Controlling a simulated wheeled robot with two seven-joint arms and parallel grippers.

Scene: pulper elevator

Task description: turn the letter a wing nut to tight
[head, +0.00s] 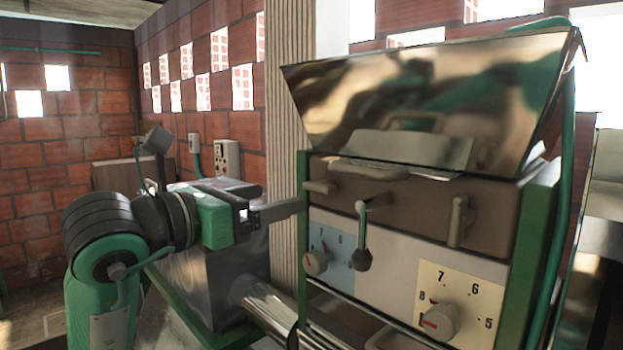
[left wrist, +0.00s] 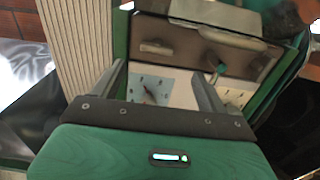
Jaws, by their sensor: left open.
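Two wing-like brown handles sit on the brown band of the machine front. The left wing nut (head: 320,187) lies level, and it also shows in the left wrist view (left wrist: 157,48). The right wing nut (head: 459,222) stands upright. I cannot read a letter on either, so I cannot tell which is letter A. My left gripper (head: 297,208) is open and empty, left of the panel and a little below the left wing nut. In the left wrist view its fingers (left wrist: 160,82) stand apart, with the left wing nut beyond them.
Below are a blue dial plate (head: 328,244) and a cream dial plate (head: 463,290) with knobs. A shiny metal hopper (head: 420,95) overhangs the panel. A ribbed column (head: 292,100) stands behind the left gripper.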

